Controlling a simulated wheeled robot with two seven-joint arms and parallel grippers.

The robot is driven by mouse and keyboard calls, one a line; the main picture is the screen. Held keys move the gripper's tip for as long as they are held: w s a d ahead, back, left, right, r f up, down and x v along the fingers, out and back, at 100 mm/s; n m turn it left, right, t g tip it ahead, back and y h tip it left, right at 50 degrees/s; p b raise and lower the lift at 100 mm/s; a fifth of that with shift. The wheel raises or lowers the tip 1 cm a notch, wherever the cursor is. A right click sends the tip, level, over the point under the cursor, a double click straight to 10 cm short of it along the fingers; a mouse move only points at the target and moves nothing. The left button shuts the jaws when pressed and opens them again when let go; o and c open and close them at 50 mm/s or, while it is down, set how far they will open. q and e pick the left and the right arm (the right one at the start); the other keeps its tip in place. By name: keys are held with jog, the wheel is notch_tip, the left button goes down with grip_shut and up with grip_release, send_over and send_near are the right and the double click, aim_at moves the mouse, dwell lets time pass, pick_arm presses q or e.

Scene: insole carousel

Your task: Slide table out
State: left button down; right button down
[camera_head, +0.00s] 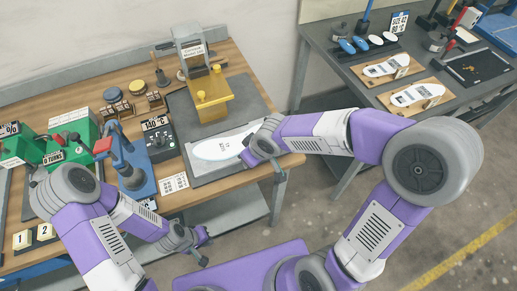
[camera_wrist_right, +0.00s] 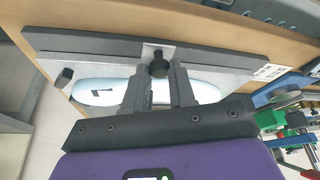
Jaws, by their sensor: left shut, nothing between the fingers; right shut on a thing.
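The slide table (camera_head: 205,172) is a light grey plate in front of the yellow press (camera_head: 211,95) on the wooden bench. A white insole with a blue edge (camera_head: 215,149) lies on it and shows in the right wrist view (camera_wrist_right: 95,92). My right gripper (camera_head: 249,157) is at the plate's right front edge. In the right wrist view its fingers (camera_wrist_right: 160,88) are shut around a dark knob (camera_wrist_right: 159,68) at the plate's edge. My left gripper (camera_head: 202,249) is shut and empty, low in front of the bench, apart from the plate.
A control box with a temperature sign (camera_head: 160,139) and a blue hand press (camera_head: 129,165) stand left of the plate. A dark side table (camera_head: 345,68) with insoles on boards is at the right. Floor is free between the tables.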

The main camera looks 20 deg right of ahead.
jog(key=shift+s, duration=0.4)
jog(key=c, duration=0.9)
grip_release()
jog(key=shift+c, duration=0.2)
jog(key=p+v, duration=0.3)
jog(key=v, duration=0.4)
jog(key=shift+r, duration=0.25)
jog(key=shift+s, duration=0.1)
